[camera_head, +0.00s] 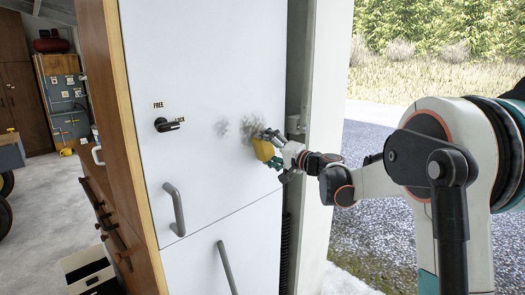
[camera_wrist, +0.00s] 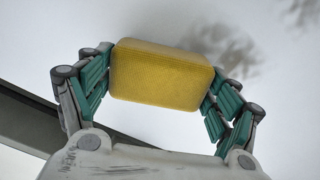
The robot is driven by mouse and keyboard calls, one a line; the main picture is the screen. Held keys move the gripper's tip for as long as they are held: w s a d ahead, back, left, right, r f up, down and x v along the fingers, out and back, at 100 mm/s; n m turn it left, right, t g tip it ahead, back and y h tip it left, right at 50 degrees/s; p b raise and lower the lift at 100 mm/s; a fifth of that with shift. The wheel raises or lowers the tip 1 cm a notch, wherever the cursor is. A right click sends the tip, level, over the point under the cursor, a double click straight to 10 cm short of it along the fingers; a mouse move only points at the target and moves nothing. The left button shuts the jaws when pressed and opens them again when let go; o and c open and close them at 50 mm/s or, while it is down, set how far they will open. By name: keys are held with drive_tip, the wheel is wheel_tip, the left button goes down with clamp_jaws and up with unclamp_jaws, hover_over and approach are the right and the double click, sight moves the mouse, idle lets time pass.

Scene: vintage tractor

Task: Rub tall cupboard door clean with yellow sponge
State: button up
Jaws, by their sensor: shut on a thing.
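The tall cupboard door (camera_head: 210,75) is a white panel with a dark latch and a grey handle. Dark grey smudges (camera_head: 247,127) mark it near its right side, with a fainter patch to their left. My gripper (camera_head: 268,147) is shut on the yellow sponge (camera_head: 262,148) at the door, just below the darker smudge. In the wrist view the sponge (camera_wrist: 160,74) sits between the green-padded fingers of my gripper (camera_wrist: 155,82), and a smudge (camera_wrist: 222,45) shows beyond its upper right. I cannot tell whether the sponge touches the door.
A lower white door (camera_head: 215,260) with a grey handle (camera_head: 227,267) is below. The upper handle (camera_head: 174,208) and black latch (camera_head: 169,125) stick out at left. A pale post (camera_head: 325,120) stands right of the cupboard, with open ground outside.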

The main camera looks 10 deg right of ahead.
drive_tip(key=shift+w+d, duration=2.15)
drive_tip(key=shift+d, duration=0.95)
drive_tip(key=shift+s+a+r+p, duration=0.15)
drive_tip(key=shift+s+a+r, duration=0.25)
drive_tip(key=shift+s+a, duration=0.45)
drive_tip(key=shift+s+a+r+p, duration=0.2)
drive_tip(key=shift+s+a+r, duration=0.3)
drive_tip(key=shift+a, duration=0.65)
drive_tip(key=shift+s+a+r+p, duration=0.15)
drive_tip(key=shift+s+a+r, duration=0.2)
drive_tip(key=shift+s+a, duration=2.1)
drive_tip(key=shift+a, duration=0.9)
drive_tip(key=shift+s+a, duration=1.55)
drive_tip(key=shift+a, duration=0.95)
drive_tip(key=shift+s+a, duration=1.6)
drive_tip(key=shift+a, duration=0.9)
drive_tip(key=shift+r+p, duration=0.85)
drive_tip(key=shift+r, duration=0.45)
drive_tip(key=shift+w+d+f, duration=0.1)
drive_tip(key=shift+w+d, duration=0.6)
drive_tip(key=shift+d, duration=0.35)
drive_tip(key=shift+w+d+r, duration=0.1)
drive_tip(key=shift+w+d, duration=0.6)
drive_tip(key=shift+d, duration=0.35)
drive_tip(key=shift+w+d+f, duration=0.1)
drive_tip(key=shift+w+d, duration=0.6)
drive_tip(key=shift+d, duration=0.35)
